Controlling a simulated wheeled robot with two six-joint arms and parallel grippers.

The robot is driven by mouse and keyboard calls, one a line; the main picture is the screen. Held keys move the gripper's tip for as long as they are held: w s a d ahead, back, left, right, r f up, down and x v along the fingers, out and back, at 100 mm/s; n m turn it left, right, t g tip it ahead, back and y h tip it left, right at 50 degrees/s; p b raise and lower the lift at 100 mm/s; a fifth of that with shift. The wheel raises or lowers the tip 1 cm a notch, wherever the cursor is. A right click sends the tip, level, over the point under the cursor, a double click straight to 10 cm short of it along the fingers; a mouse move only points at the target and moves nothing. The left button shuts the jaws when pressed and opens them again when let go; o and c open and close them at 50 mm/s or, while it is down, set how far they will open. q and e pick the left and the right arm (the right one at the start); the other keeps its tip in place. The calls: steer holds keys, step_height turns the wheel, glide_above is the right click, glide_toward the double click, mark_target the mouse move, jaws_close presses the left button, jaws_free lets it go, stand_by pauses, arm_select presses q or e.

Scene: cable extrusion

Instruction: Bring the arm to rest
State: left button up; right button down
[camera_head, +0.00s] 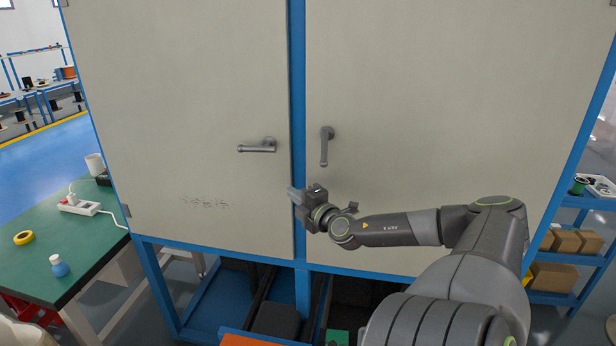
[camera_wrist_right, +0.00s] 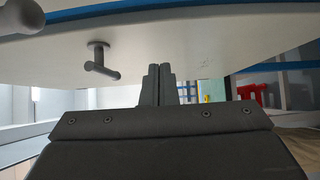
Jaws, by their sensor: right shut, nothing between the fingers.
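My right arm comes in from the lower right of the head view and reaches toward the cabinet's middle. My right gripper (camera_head: 294,194) is below the door handles, in front of the blue centre post. In the right wrist view its two fingers (camera_wrist_right: 158,84) stand side by side, shut with nothing between them. My left gripper is in neither view.
A cabinet has a left door (camera_head: 190,90) with a level handle (camera_head: 257,146) and a right door (camera_head: 430,80) with a hanging handle (camera_head: 325,148). A green table (camera_head: 80,250) stands left. A blue shelf (camera_head: 590,203) with boxes stands right.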

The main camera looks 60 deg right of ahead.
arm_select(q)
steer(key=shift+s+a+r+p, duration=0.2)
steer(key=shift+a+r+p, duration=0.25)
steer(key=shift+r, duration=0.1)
arm_select(e)
steer(key=shift+s+d, duration=0.2)
steer(key=shift+s, duration=1.6)
